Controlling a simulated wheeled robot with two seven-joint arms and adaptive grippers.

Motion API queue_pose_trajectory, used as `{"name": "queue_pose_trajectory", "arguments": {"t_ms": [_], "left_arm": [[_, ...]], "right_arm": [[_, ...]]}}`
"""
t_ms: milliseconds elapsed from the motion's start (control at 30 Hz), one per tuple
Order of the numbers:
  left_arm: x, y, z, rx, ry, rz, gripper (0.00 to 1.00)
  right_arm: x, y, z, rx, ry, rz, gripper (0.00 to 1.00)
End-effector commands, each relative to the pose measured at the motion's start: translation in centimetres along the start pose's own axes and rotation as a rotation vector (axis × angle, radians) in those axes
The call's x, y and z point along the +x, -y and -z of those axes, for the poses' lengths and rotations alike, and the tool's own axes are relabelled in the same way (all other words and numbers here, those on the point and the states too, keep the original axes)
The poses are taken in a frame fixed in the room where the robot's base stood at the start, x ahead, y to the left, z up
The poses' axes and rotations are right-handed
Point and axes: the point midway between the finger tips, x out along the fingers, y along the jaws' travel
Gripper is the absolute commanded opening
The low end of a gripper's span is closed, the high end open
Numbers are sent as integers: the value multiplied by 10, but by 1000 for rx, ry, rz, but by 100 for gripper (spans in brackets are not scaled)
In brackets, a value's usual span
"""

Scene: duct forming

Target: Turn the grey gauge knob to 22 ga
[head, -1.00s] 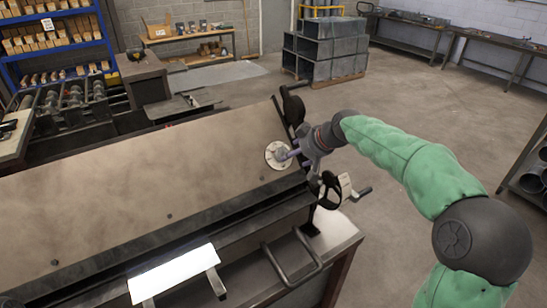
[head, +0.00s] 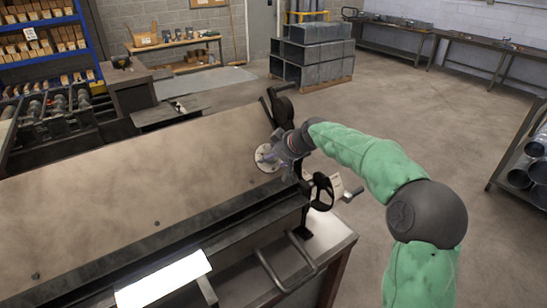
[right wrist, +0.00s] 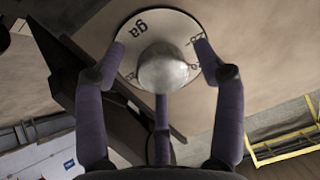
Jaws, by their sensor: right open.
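The grey gauge knob (right wrist: 163,72) is a rounded metal dome at the centre of a pale round dial plate (right wrist: 133,35) in the right wrist view. In the head view the dial plate (head: 264,160) sits at the right end of the large brown machine panel. My right gripper (head: 277,156) is open at the dial. Its purple fingers (right wrist: 163,85) spread around the knob, with gaps visible at the two side fingers. My left gripper is out of view.
A black handwheel (head: 322,191) and a crank handle (head: 352,194) stand just below the gripper at the machine's right end. A dark lever arm (head: 272,108) rises behind the dial. Open floor (head: 420,105) lies to the right. Stacked ducts (head: 312,52) stand farther back.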

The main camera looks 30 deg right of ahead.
Motion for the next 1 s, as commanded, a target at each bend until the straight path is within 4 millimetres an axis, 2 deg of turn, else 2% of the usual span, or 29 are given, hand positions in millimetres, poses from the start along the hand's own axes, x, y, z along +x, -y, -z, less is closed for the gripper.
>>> {"name": "queue_pose_trajectory", "arguments": {"t_ms": [367, 567, 1000], "left_arm": [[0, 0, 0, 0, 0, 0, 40], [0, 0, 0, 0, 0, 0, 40], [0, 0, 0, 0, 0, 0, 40]], "right_arm": [[6, 0, 0, 0, 0, 0, 70], [6, 0, 0, 0, 1, 1, 16], [8, 1, -3, 4, 7, 3, 14]]}}
